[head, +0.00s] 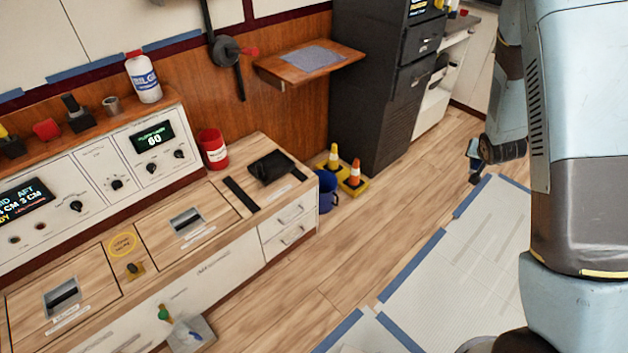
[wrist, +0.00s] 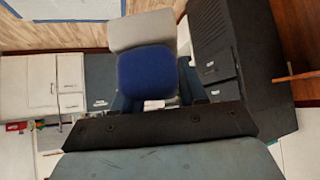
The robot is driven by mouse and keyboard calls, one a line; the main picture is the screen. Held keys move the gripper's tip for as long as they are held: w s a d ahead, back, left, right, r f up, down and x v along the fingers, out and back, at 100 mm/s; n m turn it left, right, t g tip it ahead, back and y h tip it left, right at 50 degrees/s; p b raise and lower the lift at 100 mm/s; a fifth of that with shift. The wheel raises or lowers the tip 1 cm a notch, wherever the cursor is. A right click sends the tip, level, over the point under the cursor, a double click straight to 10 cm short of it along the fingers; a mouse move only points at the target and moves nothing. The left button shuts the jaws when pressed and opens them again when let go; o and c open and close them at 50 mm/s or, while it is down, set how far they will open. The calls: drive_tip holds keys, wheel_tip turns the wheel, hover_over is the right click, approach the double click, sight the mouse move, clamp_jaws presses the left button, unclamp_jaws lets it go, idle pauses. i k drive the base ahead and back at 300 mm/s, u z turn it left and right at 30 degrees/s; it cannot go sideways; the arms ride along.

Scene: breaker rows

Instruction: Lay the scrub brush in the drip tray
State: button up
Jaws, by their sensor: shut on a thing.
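My gripper (head: 476,160) is at the right in the head view, above the floor and well away from the counter. In the wrist view its fingers (wrist: 157,92) are shut on a blue and pale grey block (wrist: 146,70), which looks like the scrub brush. In the head view the held thing is small and mostly hidden. A black, shallow tray-like thing (head: 270,167) lies on the far right end of the counter; it looks like the drip tray, though its inside is hard to make out.
A red can (head: 213,149) stands beside the black tray. A wooden wall shelf (head: 310,62) juts out above it.

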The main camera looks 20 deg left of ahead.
sight(277, 166)
drive_tip(key=z, duration=0.8)
drive_tip(key=i, duration=0.2)
drive_tip(key=u, duration=1.75)
